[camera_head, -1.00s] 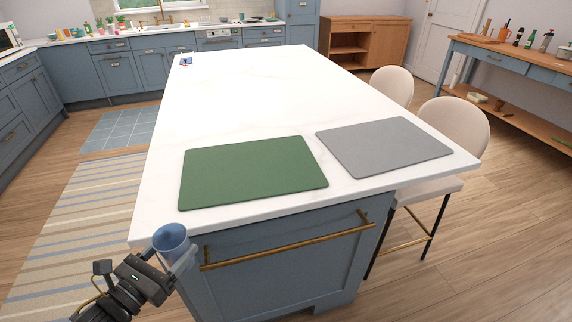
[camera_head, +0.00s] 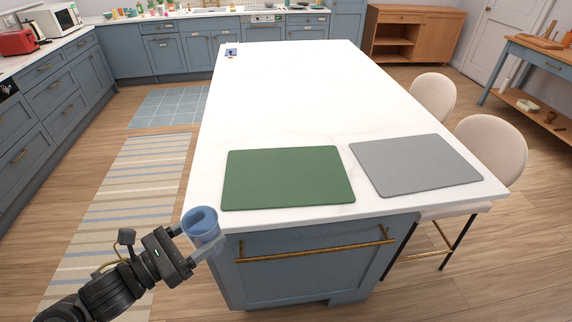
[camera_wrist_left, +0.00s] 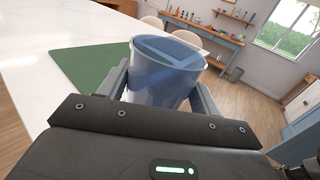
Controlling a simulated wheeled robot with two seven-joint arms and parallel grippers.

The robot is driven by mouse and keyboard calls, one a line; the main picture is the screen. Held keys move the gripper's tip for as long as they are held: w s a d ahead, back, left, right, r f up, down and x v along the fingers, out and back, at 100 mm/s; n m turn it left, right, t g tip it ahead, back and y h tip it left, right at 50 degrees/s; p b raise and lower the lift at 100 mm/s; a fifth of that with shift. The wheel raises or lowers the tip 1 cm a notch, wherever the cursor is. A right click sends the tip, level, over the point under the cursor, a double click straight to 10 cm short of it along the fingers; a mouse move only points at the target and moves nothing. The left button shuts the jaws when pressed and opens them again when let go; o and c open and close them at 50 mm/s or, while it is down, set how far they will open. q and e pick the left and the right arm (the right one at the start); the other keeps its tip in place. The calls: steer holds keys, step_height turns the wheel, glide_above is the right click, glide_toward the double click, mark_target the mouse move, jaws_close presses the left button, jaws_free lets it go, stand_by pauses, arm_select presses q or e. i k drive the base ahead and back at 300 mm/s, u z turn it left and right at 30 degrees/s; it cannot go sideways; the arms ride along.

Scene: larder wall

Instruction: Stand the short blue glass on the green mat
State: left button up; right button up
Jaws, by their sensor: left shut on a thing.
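The short blue glass (camera_head: 202,226) is held upright between the fingers of my left gripper (camera_head: 204,245), at the island's front left corner. In the left wrist view, the glass (camera_wrist_left: 163,75) fills the space between the two fingers of the gripper (camera_wrist_left: 165,88). The green mat (camera_head: 288,177) lies flat and bare on the white island top, to the right of and beyond the glass. Part of the green mat (camera_wrist_left: 85,65) also shows behind the glass in the left wrist view. My right gripper is not in view.
A grey mat (camera_head: 415,165) lies right of the green one. The white island top (camera_head: 300,90) is mostly clear, with a small item (camera_head: 231,53) at its far left corner. Two pale stools (camera_head: 490,150) stand along the right side. A brass handle (camera_head: 315,250) crosses the island front.

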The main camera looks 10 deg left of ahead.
mark_target(241, 158)
steer(key=i, duration=1)
